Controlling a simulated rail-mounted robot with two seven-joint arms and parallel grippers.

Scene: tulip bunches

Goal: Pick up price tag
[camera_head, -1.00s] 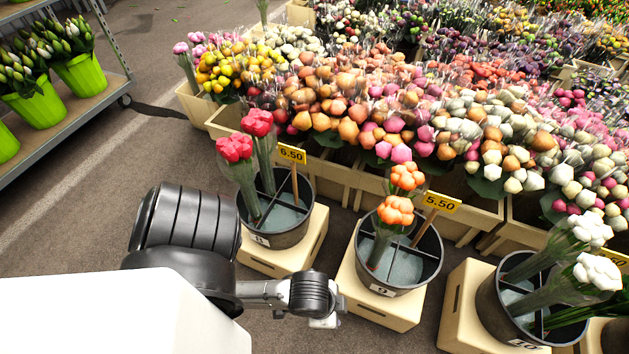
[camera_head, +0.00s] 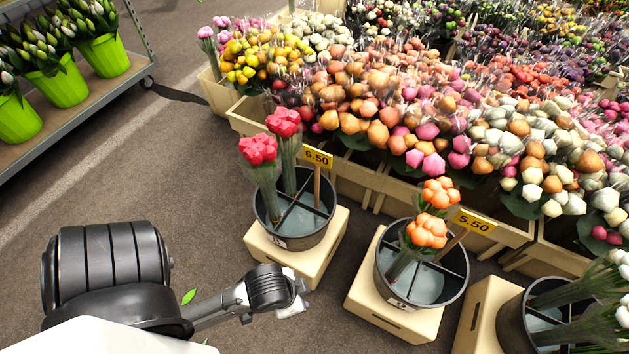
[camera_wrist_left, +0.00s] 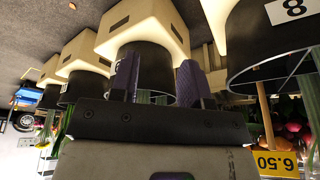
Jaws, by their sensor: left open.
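A yellow price tag reading 6.50 (camera_head: 318,158) stands on a wooden stick in the black bucket (camera_head: 300,240) with red tulips. It also shows upside down at the lower right of the left wrist view (camera_wrist_left: 277,163). A second yellow tag reading 5.50 (camera_head: 474,221) stands in the bucket (camera_head: 447,290) with orange tulips. My left gripper (camera_head: 296,302) is low in front of these buckets, apart from both tags. In the left wrist view its two fingers (camera_wrist_left: 153,80) are spread and hold nothing. My right gripper is not in view.
Cream crates (camera_head: 312,268) carry the buckets. Another bucket (camera_head: 515,325) with white tulips stands at the lower right. Dense flower crates (camera_head: 370,185) fill the back. A shelf (camera_head: 75,115) with green pots is at upper left. The floor (camera_head: 180,180) between is clear.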

